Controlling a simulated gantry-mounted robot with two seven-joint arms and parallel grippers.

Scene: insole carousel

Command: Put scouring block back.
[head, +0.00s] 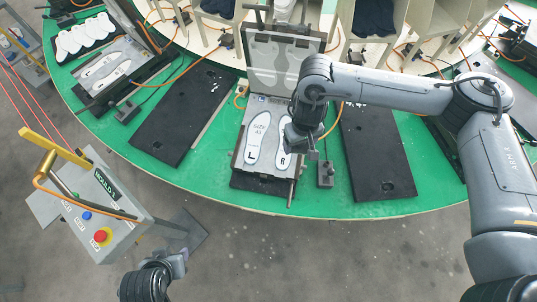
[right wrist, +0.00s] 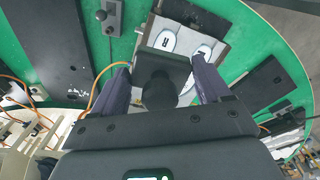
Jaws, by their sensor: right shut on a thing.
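In the right wrist view a dark block with a round black knob, which I take for the scouring block (right wrist: 160,66), sits between the two fingers of my right gripper (right wrist: 160,80). The gripper is shut on it. In the head view my right gripper (head: 303,143) is over the right side of the open mould (head: 240,160), above the insole marked R (head: 283,158). The block is mostly hidden there by the gripper. Whether it touches the insole I cannot tell. My left gripper (head: 177,263) is low at the bottom left, away from the table; its jaw opening is unclear.
The green carousel (head: 225,190) bears flat black plates (head: 183,113) and (head: 378,150) on both sides of the mould. The mould's raised lid (head: 285,65) stands behind. A small lever box (head: 325,173) is right of the mould. A control box (head: 100,215) stands at left.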

